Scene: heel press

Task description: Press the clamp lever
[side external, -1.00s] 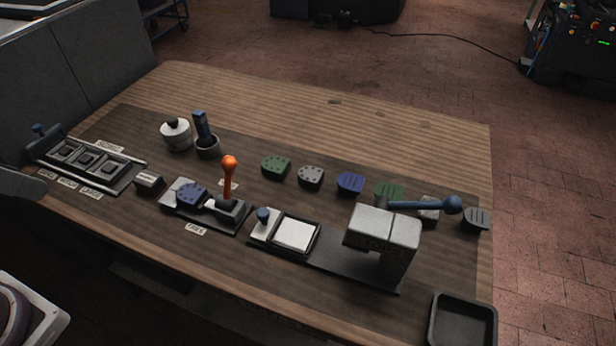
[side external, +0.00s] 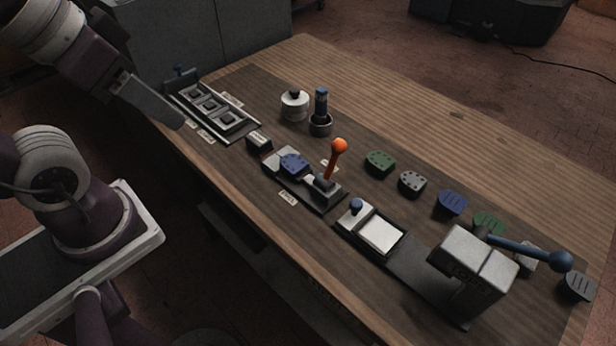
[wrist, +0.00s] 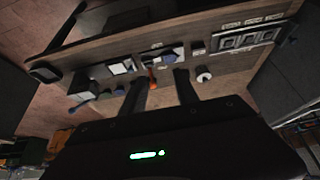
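The clamp lever (side external: 335,160) is an orange rod with a ball on top. It stands nearly upright, tilted a little, on a dark fixture (side external: 325,200) on the table. A blue heel piece (side external: 294,162) sits on the fixture's left part. In the wrist view the orange lever (wrist: 152,80) shows small between the fingers. My gripper (wrist: 160,76) is open there, its two dark fingers apart with nothing between them. In the side view a grey part of my arm's end (side external: 150,101) is at the upper left, well away from the lever.
A press with a blue-knobbed arm (side external: 475,265) stands at the right front. A slotted tray (side external: 212,108) is at the far left. A white pot (side external: 294,104) and a dark cup (side external: 320,124) stand behind the lever. Several loose heel pieces lie in a row at right.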

